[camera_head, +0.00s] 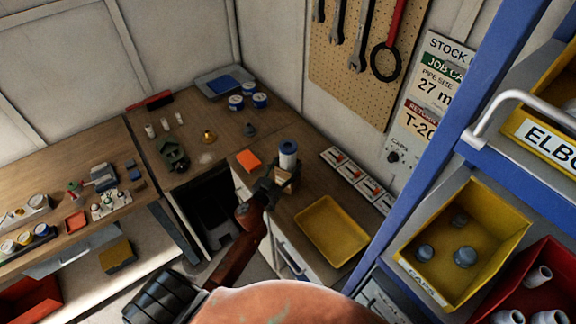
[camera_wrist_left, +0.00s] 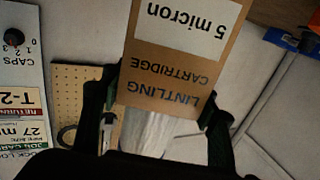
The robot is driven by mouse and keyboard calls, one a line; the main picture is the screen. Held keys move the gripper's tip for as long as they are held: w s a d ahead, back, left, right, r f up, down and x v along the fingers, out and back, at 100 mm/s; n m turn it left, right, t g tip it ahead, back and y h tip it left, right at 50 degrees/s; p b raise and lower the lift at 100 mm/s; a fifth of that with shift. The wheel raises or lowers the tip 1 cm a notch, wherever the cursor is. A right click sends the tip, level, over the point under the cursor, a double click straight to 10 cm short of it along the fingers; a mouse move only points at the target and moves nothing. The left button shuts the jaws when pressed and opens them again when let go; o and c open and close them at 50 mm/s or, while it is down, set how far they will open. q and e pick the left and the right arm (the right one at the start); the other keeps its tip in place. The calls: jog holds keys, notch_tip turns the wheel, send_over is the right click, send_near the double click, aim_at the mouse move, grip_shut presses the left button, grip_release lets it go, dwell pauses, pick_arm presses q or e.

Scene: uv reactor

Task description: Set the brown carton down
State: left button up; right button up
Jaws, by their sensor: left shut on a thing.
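The small brown carton (camera_head: 285,181) is in my left gripper (camera_head: 272,186), over the wooden counter near the corner of the bench. In the left wrist view the carton (camera_wrist_left: 172,75) fills the upper middle, with "5 micron" and "CARTRIDGE" upside down. The wrist fingers (camera_wrist_left: 165,108) close on its two sides. A whitish piece (camera_wrist_left: 153,132) shows at the carton's end between the fingers. In the head view a white cylinder with a blue top (camera_head: 288,155) stands up at the carton. I cannot tell whether the carton's base touches the counter. My right gripper is not in view.
A yellow tray (camera_head: 331,231) lies on the counter in front. An orange square (camera_head: 249,161) lies left of the carton, and a switch row (camera_head: 358,178) runs along the wall. A blue rack (camera_head: 425,150) with yellow and red bins stands at right.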

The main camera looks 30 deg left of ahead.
pick_arm(q)
jog(key=shift+r, duration=0.1)
jog(key=o, duration=1.4)
jog(key=shift+s, duration=0.1)
jog(key=s+b, duration=0.1)
jog(key=s, duration=1.1)
